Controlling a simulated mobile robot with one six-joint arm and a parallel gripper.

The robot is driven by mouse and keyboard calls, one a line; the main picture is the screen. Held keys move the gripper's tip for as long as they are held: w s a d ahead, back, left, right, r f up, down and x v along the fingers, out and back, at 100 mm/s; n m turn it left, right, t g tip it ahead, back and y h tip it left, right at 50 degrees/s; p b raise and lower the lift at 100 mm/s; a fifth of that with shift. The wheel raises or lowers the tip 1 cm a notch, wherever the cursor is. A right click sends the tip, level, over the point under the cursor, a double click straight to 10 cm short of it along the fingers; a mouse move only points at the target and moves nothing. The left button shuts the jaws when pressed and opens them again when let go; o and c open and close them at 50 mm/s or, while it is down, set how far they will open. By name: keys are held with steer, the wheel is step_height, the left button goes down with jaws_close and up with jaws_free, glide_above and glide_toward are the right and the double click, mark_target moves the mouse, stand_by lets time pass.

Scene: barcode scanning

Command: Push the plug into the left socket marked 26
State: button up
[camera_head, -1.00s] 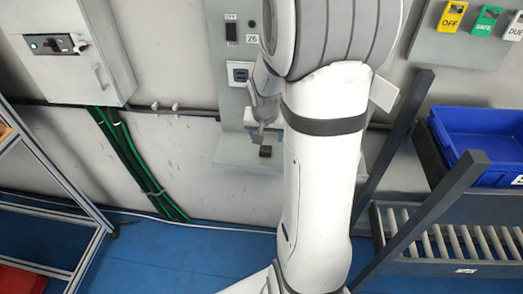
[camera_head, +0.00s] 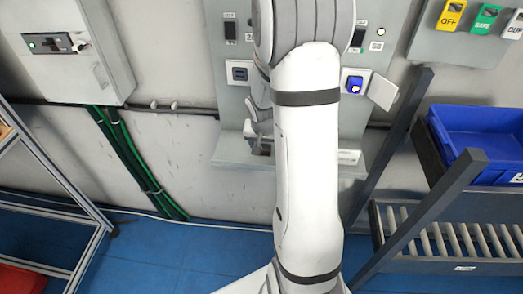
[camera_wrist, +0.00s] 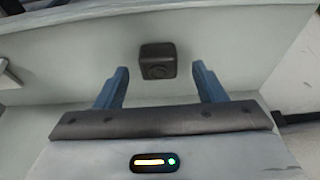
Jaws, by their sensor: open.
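The plug, a small dark block (camera_wrist: 158,61), sits on a pale grey shelf. In the wrist view it lies ahead of and between the two blue fingers of my gripper (camera_wrist: 159,80), with a gap on each side. My gripper is open and empty. In the head view my gripper (camera_head: 258,128) is low over the shelf, and the plug (camera_head: 262,149) is partly hidden below it. The left socket (camera_head: 240,73) is on the grey panel above. Its label is mostly hidden by my arm.
A right socket (camera_head: 354,84) with a blue inside and an open cover (camera_head: 382,92) is on the same panel. A grey cabinet (camera_head: 70,55) and green cables (camera_head: 135,160) are at left.

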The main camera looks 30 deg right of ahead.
steer(key=shift+w+d+f, duration=0.1)
steer(key=shift+w+f, duration=0.05)
steer(key=shift+f, duration=0.4)
steer(key=shift+c, duration=0.2)
steer(key=c, duration=1)
steer(key=shift+r, duration=0.1)
